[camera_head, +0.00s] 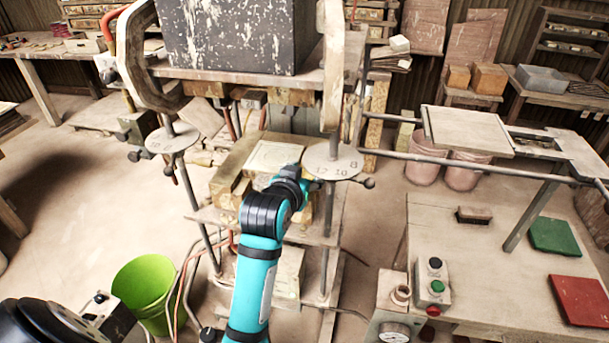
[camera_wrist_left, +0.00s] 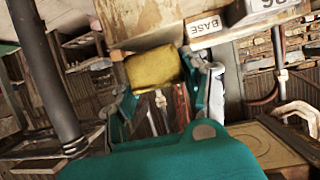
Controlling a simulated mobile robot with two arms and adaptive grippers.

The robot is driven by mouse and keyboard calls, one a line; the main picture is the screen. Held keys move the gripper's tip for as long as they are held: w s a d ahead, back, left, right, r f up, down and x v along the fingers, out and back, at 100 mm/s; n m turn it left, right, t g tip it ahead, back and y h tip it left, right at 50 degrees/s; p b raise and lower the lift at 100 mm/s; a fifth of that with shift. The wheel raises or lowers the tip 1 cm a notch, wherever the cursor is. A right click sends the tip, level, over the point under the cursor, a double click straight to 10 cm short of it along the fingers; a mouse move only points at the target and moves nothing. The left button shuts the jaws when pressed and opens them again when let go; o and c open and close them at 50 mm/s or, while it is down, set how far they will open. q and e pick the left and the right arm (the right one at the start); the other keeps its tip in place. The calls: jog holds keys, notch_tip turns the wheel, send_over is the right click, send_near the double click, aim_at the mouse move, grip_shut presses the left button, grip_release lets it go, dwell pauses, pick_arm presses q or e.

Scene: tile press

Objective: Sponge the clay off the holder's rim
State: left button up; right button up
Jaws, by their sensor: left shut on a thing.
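My left gripper (camera_head: 298,178) reaches into the press and is shut on a yellow sponge (camera_wrist_left: 153,68), which shows between its fingers in the left wrist view. In the head view the gripper hides the sponge. The sponge is close to the underside or edge of a pale wooden block (camera_wrist_left: 160,18); I cannot tell whether they touch. In the head view a pale square piece in a yellowish frame, seemingly the holder (camera_head: 270,157), lies in the press just behind the gripper. Clay on its rim cannot be made out. My right gripper is not in view.
A dark heavy block (camera_head: 240,35) sits above on the press. A round numbered disc (camera_head: 333,162) and upright rods flank the gripper. A green bucket (camera_head: 145,287) stands at lower left. A table (camera_head: 480,265) at right holds a brush, green and red pads and a button box.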

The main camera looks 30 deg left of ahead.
pick_arm(q)
jog(key=shift+f, duration=0.45)
jog(key=shift+w+a+r, duration=0.1)
jog(key=shift+w+r, duration=0.05)
jog(key=shift+w, duration=0.55)
jog(key=shift+w+a+p, duration=0.1)
jog(key=shift+p, duration=0.25)
jog(key=shift+w+a, duration=0.15)
jog(key=shift+w, duration=0.4)
jog(key=shift+p, duration=0.3)
